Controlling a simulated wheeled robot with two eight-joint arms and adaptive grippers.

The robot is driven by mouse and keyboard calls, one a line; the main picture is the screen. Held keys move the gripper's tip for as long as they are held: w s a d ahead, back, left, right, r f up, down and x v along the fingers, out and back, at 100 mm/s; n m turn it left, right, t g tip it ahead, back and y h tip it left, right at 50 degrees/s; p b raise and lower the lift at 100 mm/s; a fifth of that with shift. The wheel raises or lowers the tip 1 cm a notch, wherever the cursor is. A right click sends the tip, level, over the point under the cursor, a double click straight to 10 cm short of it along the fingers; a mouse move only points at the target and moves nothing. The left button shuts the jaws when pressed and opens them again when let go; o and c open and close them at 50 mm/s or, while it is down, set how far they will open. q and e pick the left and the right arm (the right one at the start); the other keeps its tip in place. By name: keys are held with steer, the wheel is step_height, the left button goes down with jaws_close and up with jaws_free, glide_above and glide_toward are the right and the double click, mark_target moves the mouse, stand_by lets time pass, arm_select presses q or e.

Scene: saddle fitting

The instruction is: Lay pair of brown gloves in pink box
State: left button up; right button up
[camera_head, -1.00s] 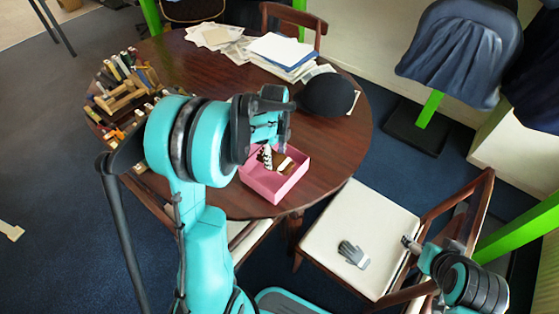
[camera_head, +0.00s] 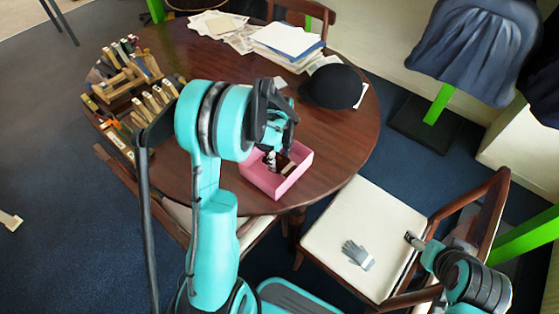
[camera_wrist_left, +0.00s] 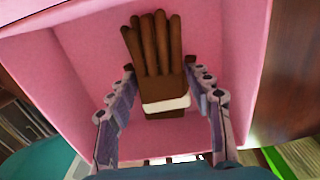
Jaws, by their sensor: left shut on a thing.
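The pair of brown gloves (camera_wrist_left: 160,50) is between the fingers of my left gripper (camera_wrist_left: 160,85), fingers pointing away and a pale band at the cuff. The gripper is shut on them. The gloves are inside the outline of the open pink box (camera_wrist_left: 75,40); whether they touch its floor is unclear. In the head view my left gripper (camera_head: 272,150) is over the pink box (camera_head: 272,187) near the table edge and hides most of the gloves. My right gripper (camera_head: 412,240) is over the chair seat at the lower right; its jaws are too small to read.
The round wooden table (camera_head: 335,135) also holds a black cap (camera_head: 332,86), papers (camera_head: 287,42) and a wooden tool rack (camera_head: 125,80) at the left. A grey glove (camera_head: 357,254) lies on the pale chair seat (camera_head: 350,215). The table is bare right of the box.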

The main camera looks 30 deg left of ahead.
arm_select(q)
steer(key=shift+s+r, duration=0.1)
steer(key=shift+f, duration=0.2)
steer(key=o, duration=1.2)
steer(key=shift+c, duration=0.2)
steer(key=shift+r, duration=0.1)
